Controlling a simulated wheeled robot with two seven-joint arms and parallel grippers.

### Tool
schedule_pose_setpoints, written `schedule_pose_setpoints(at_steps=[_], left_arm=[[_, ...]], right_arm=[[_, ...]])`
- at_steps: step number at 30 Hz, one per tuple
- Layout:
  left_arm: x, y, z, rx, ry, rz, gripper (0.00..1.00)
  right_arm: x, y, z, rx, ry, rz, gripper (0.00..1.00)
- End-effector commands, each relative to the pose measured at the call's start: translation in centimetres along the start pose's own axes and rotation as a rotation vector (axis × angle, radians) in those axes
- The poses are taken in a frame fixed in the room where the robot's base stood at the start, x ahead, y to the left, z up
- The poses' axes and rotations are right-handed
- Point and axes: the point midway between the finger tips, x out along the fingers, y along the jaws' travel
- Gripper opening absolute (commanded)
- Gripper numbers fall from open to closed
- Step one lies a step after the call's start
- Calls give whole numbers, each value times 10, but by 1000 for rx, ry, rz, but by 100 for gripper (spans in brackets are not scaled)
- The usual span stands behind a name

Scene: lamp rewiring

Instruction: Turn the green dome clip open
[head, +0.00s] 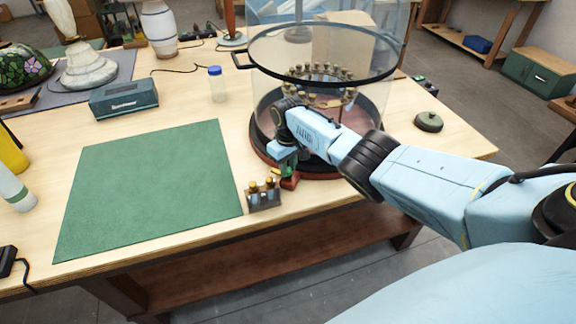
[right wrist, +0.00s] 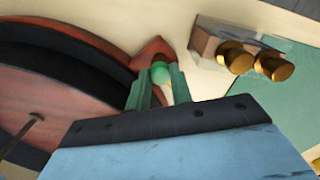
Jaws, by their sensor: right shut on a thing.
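The green dome clip (right wrist: 160,73) sits by a red pointed tab (right wrist: 153,48) at the edge of the dome's base. My right gripper (right wrist: 161,88) is shut on the clip, with a green finger on each side of it. In the head view my right gripper (head: 287,168) reaches down at the front of the base, and the red tab (head: 290,182) shows just below it. The fingers partly hide the clip, so I cannot tell how far it is turned. The clear dome (head: 375,98) stands on a round red and black base (head: 320,172). My left gripper is not in view.
A small holder (head: 263,200) with brass-topped pieces stands close to the left of the tab. A green mat (head: 150,190) lies left of it with bare room. A blue-capped jar (head: 217,85) and a grey-blue box (head: 124,98) stand behind the mat.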

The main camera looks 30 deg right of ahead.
Motion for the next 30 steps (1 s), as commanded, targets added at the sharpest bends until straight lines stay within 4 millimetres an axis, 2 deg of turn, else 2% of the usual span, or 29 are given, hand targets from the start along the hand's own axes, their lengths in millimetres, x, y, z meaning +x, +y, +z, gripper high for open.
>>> schedule_pose_setpoints(at_steps=[9, 23, 24, 28, 30], left_arm=[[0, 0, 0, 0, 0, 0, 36], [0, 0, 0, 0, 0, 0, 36], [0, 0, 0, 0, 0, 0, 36], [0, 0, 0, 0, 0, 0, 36], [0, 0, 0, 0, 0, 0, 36]], right_arm=[[-1, 0, -1, -86, 4, 0, 0], [-2, 0, -2, -98, 5, 1, 0], [-2, 0, -2, -97, 4, 1, 27], [-1, 0, -1, -97, 3, 1, 44], [-1, 0, -1, -96, 3, 1, 44]])
